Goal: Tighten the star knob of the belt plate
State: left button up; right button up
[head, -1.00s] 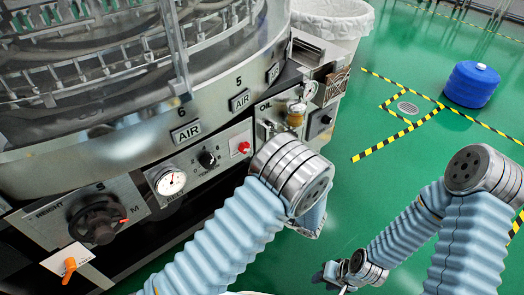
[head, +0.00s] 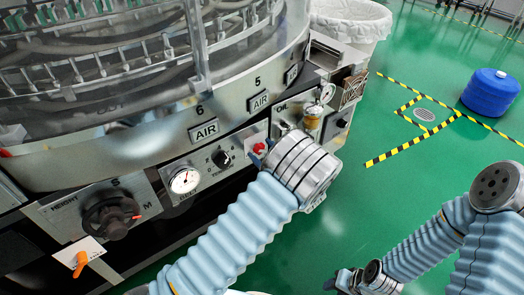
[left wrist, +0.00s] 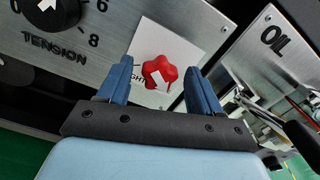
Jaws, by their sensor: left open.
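My right gripper (head: 346,279) hangs low at the bottom, small and unclear.
The tension dial (head: 221,158) and a round gauge (head: 185,180) are left of the knob. The oil unit (head: 312,120) is to its right. A dark height handwheel (head: 110,215) and orange knob (head: 80,262) are lower left. A blue drum (head: 490,93) stands on the open green floor.

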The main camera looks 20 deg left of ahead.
pick_arm(q)
jog(key=shift+w+a, duration=0.2)
jog(key=shift+a, duration=0.1)
jog(key=c, duration=1.1)
jog(key=shift+o, duration=0.2)
